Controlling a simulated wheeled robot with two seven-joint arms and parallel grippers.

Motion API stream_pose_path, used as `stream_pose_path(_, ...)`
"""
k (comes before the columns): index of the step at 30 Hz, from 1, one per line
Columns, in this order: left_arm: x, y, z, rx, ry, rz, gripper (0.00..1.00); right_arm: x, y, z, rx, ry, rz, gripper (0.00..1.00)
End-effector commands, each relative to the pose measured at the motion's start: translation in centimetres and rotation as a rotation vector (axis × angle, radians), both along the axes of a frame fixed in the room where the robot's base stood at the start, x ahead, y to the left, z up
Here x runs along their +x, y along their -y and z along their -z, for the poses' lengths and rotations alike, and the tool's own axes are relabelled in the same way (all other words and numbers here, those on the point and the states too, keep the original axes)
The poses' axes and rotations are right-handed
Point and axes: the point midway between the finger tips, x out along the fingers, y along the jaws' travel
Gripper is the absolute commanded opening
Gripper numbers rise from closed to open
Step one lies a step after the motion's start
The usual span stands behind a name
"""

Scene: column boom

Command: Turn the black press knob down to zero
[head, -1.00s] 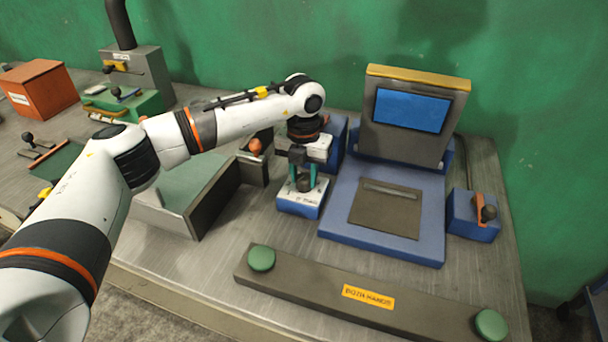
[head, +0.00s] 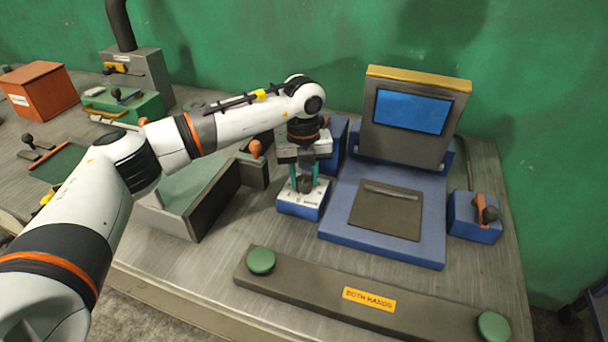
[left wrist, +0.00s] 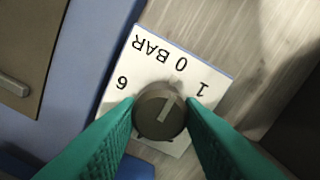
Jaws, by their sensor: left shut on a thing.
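The black press knob (left wrist: 152,116) sits on a white dial plate (left wrist: 203,108) marked 6, 0 BAR and 1. The pale line on the knob points up and right in the left wrist view, toward the 0. In the head view the knob (head: 305,184) is on top of a small blue box (head: 301,211). My left gripper (left wrist: 160,118) comes down from above with its green fingers on both sides of the knob, shut on it. It also shows in the head view (head: 307,187). The knob's lower side is partly hidden. My right gripper is not in view.
The blue press (head: 335,236) with its screen (head: 411,110) stands just right of the knob box. A grey bar with green buttons (head: 325,285) lies in front. A green-topped tray (head: 205,212) and an orange-red knob (head: 255,149) are to the left.

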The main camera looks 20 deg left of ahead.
Motion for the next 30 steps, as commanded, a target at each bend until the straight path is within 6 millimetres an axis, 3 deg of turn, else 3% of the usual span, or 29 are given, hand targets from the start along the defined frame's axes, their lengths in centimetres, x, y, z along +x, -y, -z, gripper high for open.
stream_pose_path(9,0.1,0.0,-0.2,-0.001,0.005,-0.005,0.11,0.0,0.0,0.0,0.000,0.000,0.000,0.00)
stream_pose_path(10,0.1,0.0,-0.2,-0.001,0.005,-0.005,0.39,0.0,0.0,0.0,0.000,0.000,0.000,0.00)
stream_pose_path(13,0.1,0.0,-0.1,-0.001,0.004,-0.004,0.55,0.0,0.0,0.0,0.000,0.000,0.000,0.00)
stream_pose_path(23,0.1,0.0,-0.3,-0.001,0.003,-0.002,0.56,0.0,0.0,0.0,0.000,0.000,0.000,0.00)
stream_pose_path(30,0.1,0.0,-3.8,-0.001,0.006,-0.002,0.56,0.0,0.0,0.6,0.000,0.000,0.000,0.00)
